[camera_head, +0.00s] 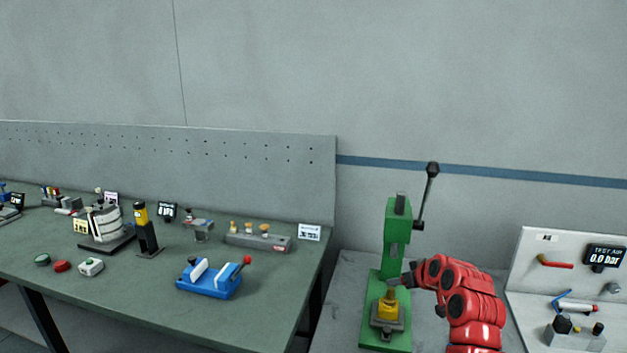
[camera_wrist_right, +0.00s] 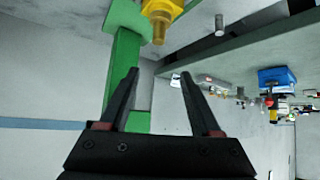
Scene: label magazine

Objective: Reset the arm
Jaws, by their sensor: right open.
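My right arm (camera_head: 468,305), red with dark joints, comes in from the lower right of the head view. Its gripper reaches the front of the green press (camera_head: 397,240), close above a yellow part (camera_head: 387,308) on the press base. In the right wrist view the gripper (camera_wrist_right: 160,75) is open, with two black fingers apart and nothing between them. That view is tilted over. The green press column (camera_wrist_right: 124,70) shows behind the left finger, and a yellow part with a metal tip (camera_wrist_right: 160,14) shows at the top. My left gripper is not in view.
A dark lever (camera_head: 428,195) stands up from the press. The green workbench (camera_head: 130,300) at left holds a blue vise (camera_head: 209,282), a black stand with a yellow top (camera_head: 146,228) and several small items. A panel with a display (camera_head: 605,256) stands at right.

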